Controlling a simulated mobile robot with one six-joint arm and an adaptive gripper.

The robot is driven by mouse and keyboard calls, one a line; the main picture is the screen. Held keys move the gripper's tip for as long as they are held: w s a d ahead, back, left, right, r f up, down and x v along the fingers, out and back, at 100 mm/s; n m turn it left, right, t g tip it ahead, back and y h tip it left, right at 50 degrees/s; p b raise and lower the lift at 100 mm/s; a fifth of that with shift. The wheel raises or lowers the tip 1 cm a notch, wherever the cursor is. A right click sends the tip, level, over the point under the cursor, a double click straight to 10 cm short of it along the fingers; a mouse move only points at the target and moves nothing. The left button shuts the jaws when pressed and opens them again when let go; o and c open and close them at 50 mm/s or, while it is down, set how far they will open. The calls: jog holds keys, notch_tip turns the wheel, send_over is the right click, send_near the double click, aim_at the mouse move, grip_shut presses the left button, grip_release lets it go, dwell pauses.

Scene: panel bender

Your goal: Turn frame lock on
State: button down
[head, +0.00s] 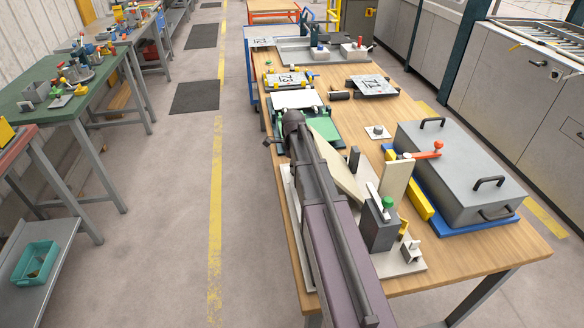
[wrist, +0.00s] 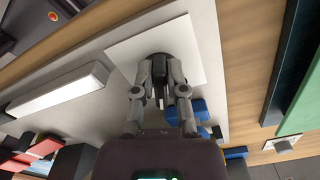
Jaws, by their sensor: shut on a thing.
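In the wrist view my gripper (wrist: 162,80) is shut, with its fingertips on the two sides of a dark round knob-like part (wrist: 160,58). This part stands against a cream square plate (wrist: 205,40), and the fingers hide much of it. I cannot tell for certain whether it is the frame lock, or how it is turned. In the head view my arm runs up the left side of the wooden table and hides the gripper and the dark part. A cream panel (head: 338,168) stands tilted beside the arm.
A dark block with a green knob (head: 388,203) stands right of my arm. A large grey case (head: 460,170) with black handles lies further right, with a red lever (head: 428,154) at its left edge. Blue blocks (wrist: 200,107) lie close to my fingers.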

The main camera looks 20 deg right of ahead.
jog(key=shift+w+m, duration=0.15)
jog(key=shift+m, duration=0.85)
jog(key=c, duration=0.7)
grip_release()
jog(key=shift+r, duration=0.15)
notch_tip(320, 180, up, 21)
jog(key=p, duration=2.1)
jog(key=shift+r, duration=0.1)
